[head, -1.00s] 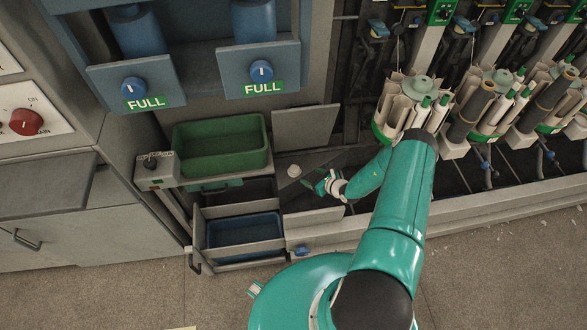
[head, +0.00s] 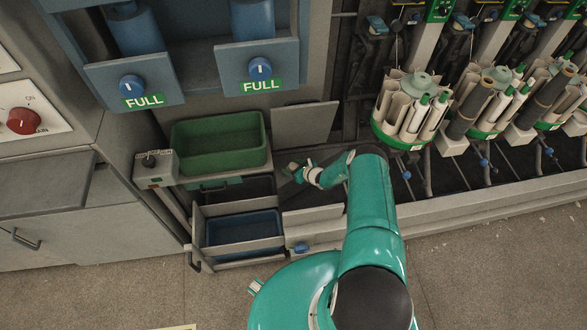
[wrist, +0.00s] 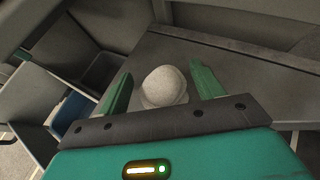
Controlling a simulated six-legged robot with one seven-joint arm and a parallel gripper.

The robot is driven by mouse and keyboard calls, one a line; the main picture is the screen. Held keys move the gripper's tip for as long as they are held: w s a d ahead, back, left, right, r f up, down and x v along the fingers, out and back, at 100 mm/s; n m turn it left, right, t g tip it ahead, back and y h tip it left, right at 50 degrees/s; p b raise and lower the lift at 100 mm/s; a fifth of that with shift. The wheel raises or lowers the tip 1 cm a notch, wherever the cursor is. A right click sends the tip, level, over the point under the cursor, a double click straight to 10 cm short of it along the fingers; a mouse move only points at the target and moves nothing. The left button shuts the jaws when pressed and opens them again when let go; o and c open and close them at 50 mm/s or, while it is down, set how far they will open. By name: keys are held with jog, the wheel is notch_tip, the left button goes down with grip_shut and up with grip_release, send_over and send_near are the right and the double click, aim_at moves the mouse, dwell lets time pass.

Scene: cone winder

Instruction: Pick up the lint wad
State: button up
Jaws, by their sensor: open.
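The lint wad (wrist: 164,86) is a pale, rounded, speckled lump on a grey surface (wrist: 235,62) in the wrist view. My gripper (wrist: 160,82) is open, with one green finger to the left of the wad and the other to the right. The wad sits between the fingers, with a gap visible on the right side; whether either finger touches it I cannot tell. In the head view my gripper (head: 291,171) is beside the green bin, and it hides the wad there.
A green bin (head: 218,163) stands left of my gripper. Below it is an open drawer with a blue tray (head: 243,230). A small switch box (head: 156,170) sits at the left. A raised grey panel (head: 305,122) stands behind, and bobbin holders (head: 411,106) are at the right.

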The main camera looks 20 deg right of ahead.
jog(key=c, duration=1.1)
jog(key=shift+o, duration=0.2)
jog(key=shift+w, duration=0.1)
jog(key=shift+r, duration=0.8)
jog(key=s+a+r, duration=0.1)
jog(key=s+r, duration=0.4)
jog(key=r, duration=0.2)
jog(key=shift+r, duration=0.35)
jog(key=s+r, duration=0.1)
jog(key=s, duration=0.2)
jog(key=s+a+r, duration=0.1)
jog(key=s, duration=0.2)
jog(key=s+a+r, duration=0.1)
jog(key=s, duration=0.1)
jog(key=shift+s+r, duration=0.35)
jog(key=shift+s, duration=0.05)
